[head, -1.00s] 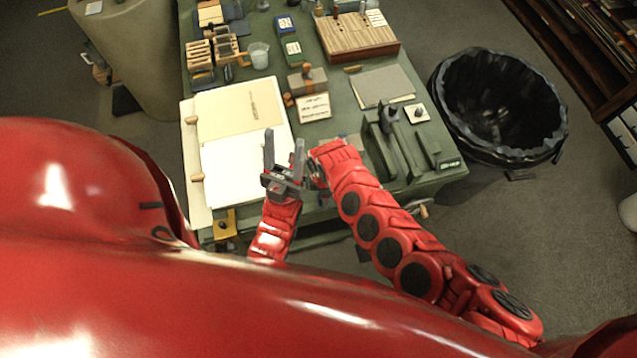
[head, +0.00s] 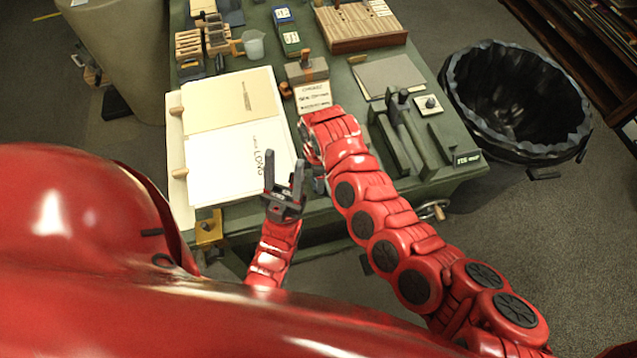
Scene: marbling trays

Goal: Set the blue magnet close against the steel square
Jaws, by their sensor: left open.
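My left gripper (head: 284,168) is open and empty, its fingers pointing away from me at the table's front edge, just below the white sheet. My right arm reaches over the front of the table. Its gripper (head: 318,178) is mostly hidden by the arm, so its jaws cannot be read. I cannot make out the blue magnet for certain; the arm covers part of the front of the table. A dark upright metal piece (head: 408,130) stands on the right side of the table, but I cannot tell whether it is the steel square.
The green table carries an open folder with a white sheet (head: 235,165), a grey pad (head: 385,75), a wooden slotted block (head: 352,32), a blue labelled box (head: 283,15) and a cup (head: 254,44). A black bin (head: 465,100) stands right of the table.

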